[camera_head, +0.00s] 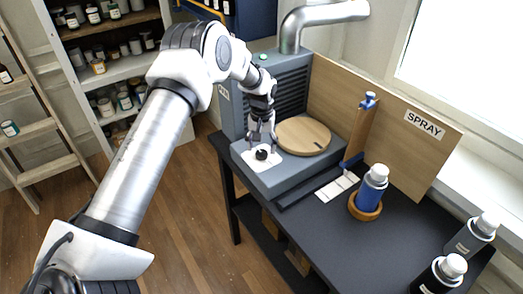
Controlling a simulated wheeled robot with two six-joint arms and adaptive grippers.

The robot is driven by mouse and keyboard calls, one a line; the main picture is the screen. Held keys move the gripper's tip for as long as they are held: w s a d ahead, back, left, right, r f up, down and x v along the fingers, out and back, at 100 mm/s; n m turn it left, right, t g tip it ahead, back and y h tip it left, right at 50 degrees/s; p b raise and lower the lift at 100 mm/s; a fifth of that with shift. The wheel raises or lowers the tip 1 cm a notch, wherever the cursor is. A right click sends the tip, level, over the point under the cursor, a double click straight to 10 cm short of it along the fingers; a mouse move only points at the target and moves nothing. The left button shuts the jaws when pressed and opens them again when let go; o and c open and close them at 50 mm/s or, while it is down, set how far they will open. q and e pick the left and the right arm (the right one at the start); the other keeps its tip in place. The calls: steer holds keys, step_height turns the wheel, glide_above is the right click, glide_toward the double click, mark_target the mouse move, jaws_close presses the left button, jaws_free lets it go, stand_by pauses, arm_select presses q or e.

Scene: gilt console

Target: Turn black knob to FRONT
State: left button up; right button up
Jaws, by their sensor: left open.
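The black knob (261,154) sits on a white plate (275,160) on the front of a grey machine (290,176). A round wooden disc (303,136) lies on the machine behind and right of the knob. My left gripper (262,143) is open, pointing down, with its fingers just above or around the knob; I cannot tell whether they touch it. Labels around the knob are too small to read. My right gripper is not in view.
A board marked SPRAY (422,123) stands behind the dark table (325,232). A blue bottle (371,188) stands in a wooden ring right of the machine. Two dark bottles (439,275) (471,236) stand at the table's right end. Shelves (125,68) and a ladder (35,128) are left.

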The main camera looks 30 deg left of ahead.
mark_target(262, 153)
arm_select(q)
step_height(262, 153, up, 10)
steer(key=shift+f, duration=0.2)
stand_by(0.3)
